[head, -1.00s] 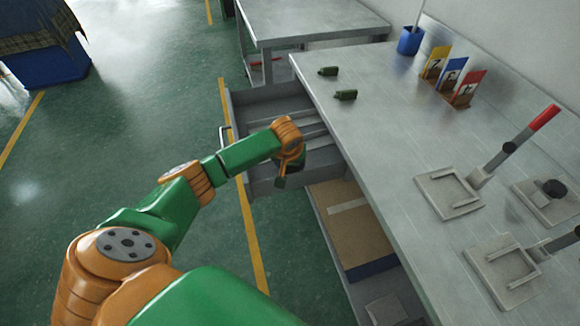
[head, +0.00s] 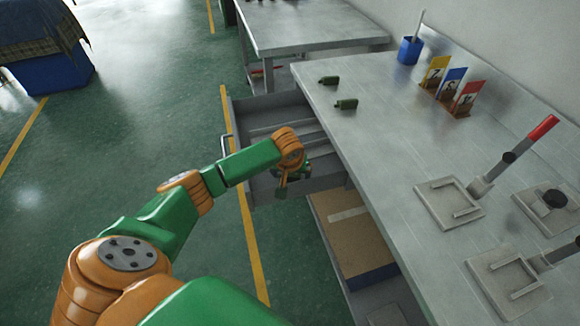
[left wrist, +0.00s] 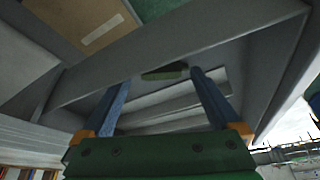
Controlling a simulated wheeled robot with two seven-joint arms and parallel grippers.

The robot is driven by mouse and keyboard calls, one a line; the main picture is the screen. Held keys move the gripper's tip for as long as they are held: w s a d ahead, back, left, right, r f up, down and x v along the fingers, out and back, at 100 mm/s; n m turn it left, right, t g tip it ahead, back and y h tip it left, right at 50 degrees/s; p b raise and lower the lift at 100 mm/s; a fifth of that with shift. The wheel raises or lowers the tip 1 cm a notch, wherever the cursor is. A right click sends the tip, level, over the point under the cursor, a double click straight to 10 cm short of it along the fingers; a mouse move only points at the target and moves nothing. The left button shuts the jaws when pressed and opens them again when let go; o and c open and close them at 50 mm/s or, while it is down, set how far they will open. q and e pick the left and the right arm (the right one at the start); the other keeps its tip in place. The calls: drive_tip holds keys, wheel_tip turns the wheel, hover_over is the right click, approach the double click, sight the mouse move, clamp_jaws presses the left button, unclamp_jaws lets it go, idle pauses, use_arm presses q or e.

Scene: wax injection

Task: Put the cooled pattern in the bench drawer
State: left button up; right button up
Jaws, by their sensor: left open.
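The bench drawer (head: 262,101) is pulled out on the left side of the bench (head: 385,165). My left gripper (head: 281,190) is low over the drawer's near end, its fingers pointing down. In the left wrist view its two blue fingers (left wrist: 161,80) are spread apart. A small dark green pattern (left wrist: 165,72) shows at the drawer floor just past the fingertips, between them; whether it touches a finger I cannot tell. In the head view this pattern is hidden by my gripper. Two similar green patterns, one farther (head: 329,80) and one nearer (head: 346,104), lie on the bench top.
Grey strips (head: 285,127) divide the drawer. A shelf with a cardboard box (head: 345,222) is below the bench. Numbered cards (head: 451,88), a blue cup (head: 410,50) and lever clamps (head: 450,202) stand on the bench.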

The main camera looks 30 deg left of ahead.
use_arm(q)
drive_tip(key=p+v, duration=0.1)
drive_tip(key=v, duration=0.9)
drive_tip(key=shift+r+p, duration=0.25)
drive_tip(key=shift+p, duration=0.05)
drive_tip(key=shift+s, duration=0.15)
